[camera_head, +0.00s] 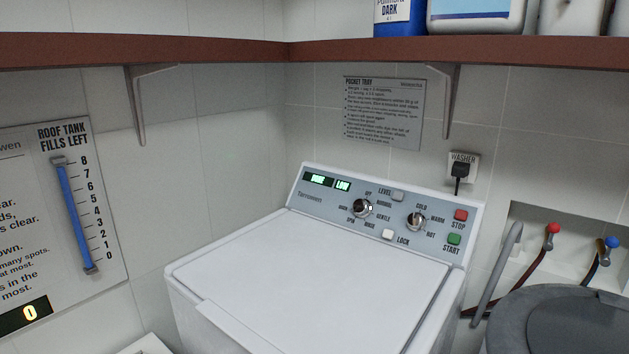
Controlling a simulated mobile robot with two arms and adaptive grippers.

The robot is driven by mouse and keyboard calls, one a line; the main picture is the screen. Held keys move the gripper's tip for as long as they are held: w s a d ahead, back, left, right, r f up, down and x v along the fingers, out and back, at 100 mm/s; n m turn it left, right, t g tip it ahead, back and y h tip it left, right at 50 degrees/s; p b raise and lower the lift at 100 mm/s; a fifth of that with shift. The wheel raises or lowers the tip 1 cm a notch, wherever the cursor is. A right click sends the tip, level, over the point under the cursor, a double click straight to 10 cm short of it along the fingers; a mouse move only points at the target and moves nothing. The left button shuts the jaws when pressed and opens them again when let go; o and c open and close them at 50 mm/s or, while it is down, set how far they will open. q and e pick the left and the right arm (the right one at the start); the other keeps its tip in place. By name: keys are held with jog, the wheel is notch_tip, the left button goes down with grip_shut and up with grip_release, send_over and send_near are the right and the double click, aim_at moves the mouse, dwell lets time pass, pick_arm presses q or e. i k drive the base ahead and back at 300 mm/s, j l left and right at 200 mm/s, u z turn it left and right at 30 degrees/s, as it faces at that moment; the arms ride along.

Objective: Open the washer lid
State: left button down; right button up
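The white top-loading washer (190,308) stands in the corner. Its lid (320,283) is shut and lies flat over the top. The lid's front edge runs along the lower left, and part of the washer is cut off by the bottom of the picture. Behind the lid rises a grey control panel (330,205) with two knobs, a red stop button (461,215), a green start button (454,239) and a pale lock button (388,234). Two small green displays are lit at its left. Neither of my grippers is in view.
A dark red shelf (200,50) with bottles runs above along both walls. A grey round lidded bin (560,325) stands close at the right. A grey hose (497,275) and red and blue taps are behind it. The space above the lid is clear.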

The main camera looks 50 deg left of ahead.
aim_at(294, 283)
jog(key=u, duration=1.55)
